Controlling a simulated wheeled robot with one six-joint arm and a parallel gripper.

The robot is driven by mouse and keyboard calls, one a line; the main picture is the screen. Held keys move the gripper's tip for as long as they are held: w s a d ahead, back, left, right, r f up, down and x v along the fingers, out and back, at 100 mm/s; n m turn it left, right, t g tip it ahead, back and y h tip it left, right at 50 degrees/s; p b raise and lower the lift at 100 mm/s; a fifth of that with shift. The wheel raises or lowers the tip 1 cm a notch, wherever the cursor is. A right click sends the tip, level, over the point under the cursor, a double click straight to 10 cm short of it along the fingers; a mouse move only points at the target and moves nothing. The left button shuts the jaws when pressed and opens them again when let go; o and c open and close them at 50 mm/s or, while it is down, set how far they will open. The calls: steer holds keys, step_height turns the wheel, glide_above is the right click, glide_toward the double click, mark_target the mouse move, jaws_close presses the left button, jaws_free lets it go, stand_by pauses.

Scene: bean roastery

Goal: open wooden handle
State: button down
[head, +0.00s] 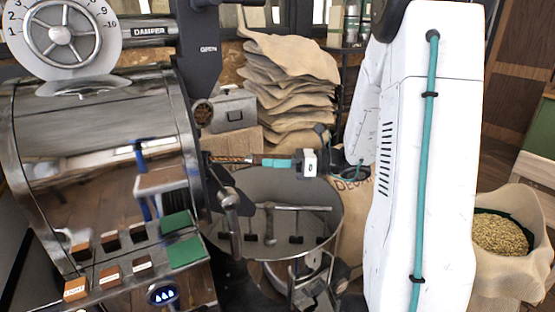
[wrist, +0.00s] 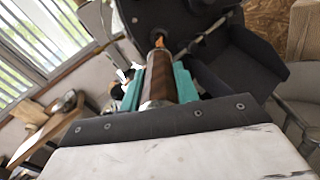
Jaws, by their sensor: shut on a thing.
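The wooden handle (wrist: 160,76) is a brown cylinder with a pale metal collar at its near end. In the wrist view it lies between the two teal fingers of my gripper (wrist: 158,86), which are shut on it. In the head view my gripper (head: 278,163) comes from the right, and part of the wooden handle (head: 257,159) shows just left of the teal finger. A thin copper-coloured rod runs from the handle left to the dark front of the roaster drum (head: 100,150). The finger hides part of the handle in the head view.
A round metal cooling bin (head: 335,215) with stirring arms stands just below my gripper. Folded burlap sacks (head: 290,85) and a grey metal box (head: 233,110) are behind. A sack of beans (head: 502,235) stands at the right.

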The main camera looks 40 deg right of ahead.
steer(key=c, duration=1.1)
jaws_free()
steer(key=shift+v, duration=3.9)
